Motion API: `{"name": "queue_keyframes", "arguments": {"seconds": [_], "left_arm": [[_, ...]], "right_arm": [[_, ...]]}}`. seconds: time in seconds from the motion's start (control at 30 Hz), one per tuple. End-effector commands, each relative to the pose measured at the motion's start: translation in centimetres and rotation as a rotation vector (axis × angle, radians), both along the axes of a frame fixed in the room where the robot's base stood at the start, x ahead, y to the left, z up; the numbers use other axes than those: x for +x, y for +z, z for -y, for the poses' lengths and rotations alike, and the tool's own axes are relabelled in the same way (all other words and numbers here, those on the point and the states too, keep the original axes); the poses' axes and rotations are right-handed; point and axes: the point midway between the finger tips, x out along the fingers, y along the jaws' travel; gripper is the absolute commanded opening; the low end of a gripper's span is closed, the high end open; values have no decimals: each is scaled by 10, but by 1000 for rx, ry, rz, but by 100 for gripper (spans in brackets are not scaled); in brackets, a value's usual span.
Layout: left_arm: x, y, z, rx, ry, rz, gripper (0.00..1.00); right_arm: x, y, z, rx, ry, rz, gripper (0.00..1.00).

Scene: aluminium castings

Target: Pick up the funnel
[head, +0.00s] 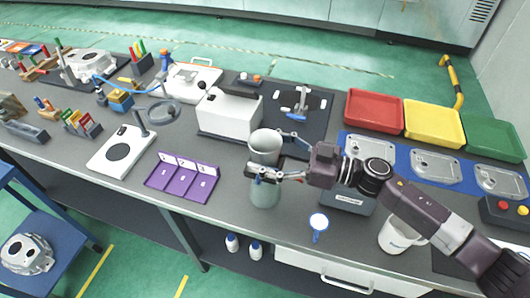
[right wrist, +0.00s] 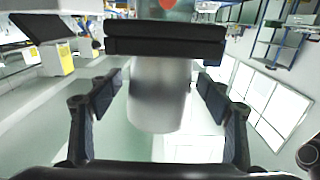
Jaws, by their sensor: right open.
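The funnel appears to be the pale grey, wide-mouthed round piece (head: 265,143) near the front middle of the bench in the head view. A greenish-grey round vessel (head: 265,193) shows just below it; I cannot tell how the two are joined. My right gripper (head: 270,155) reaches in from the right with its fingers spread on either side of the grey piece, hiding its lower part. In the right wrist view, a smooth grey round body (right wrist: 158,95) lies between the open fingers, with gaps on both sides. My left gripper is not in view.
A white box-shaped device (head: 228,113) stands close behind left. A purple tray (head: 182,177) lies left, a magnifier-like blue round tool (head: 319,222) and a white mug (head: 398,236) right. Red (head: 374,110), yellow (head: 434,123) and green (head: 494,138) bins stand at back right.

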Motion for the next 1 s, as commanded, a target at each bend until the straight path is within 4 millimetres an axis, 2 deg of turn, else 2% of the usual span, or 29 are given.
{"name": "queue_keyframes", "arguments": {"seconds": [0.03,0.47,0.77,0.87,1.0], "left_arm": [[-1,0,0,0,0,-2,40],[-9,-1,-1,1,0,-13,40],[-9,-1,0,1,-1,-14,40],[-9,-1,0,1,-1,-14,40],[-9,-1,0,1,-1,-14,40]], "right_arm": [[0,0,0,0,0,0,69],[0,1,0,1,0,0,23],[0,3,0,0,1,2,23],[0,10,0,0,1,3,23],[0,30,1,-1,1,6,23]]}}
